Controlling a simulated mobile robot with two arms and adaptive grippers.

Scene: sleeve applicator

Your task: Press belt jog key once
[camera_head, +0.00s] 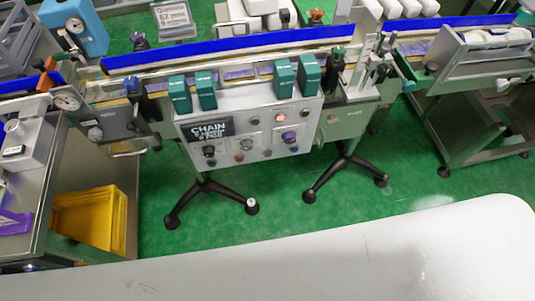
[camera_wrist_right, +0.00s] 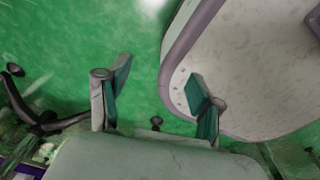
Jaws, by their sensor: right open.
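The grey control panel (camera_head: 235,120) hangs at the front of the conveyor in the head view. It carries a dark display (camera_head: 212,130) with white lettering, a lit red button (camera_head: 281,118), a purple knob (camera_head: 290,137) and several small dark knobs and buttons. I cannot read which one is the belt jog key. My right gripper (camera_wrist_right: 155,100) shows in the right wrist view, its two teal-padded fingers spread apart with nothing between them. It is over the green floor, with no panel visible near it. My left gripper is in neither view.
Teal boxes (camera_head: 310,74) stand above the panel's back edge. The conveyor with its blue rail (camera_head: 230,47) runs behind. Black-footed stands (camera_head: 210,200) are below. A yellow crate (camera_head: 90,220) is at left, a steel cart (camera_head: 480,130) at right.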

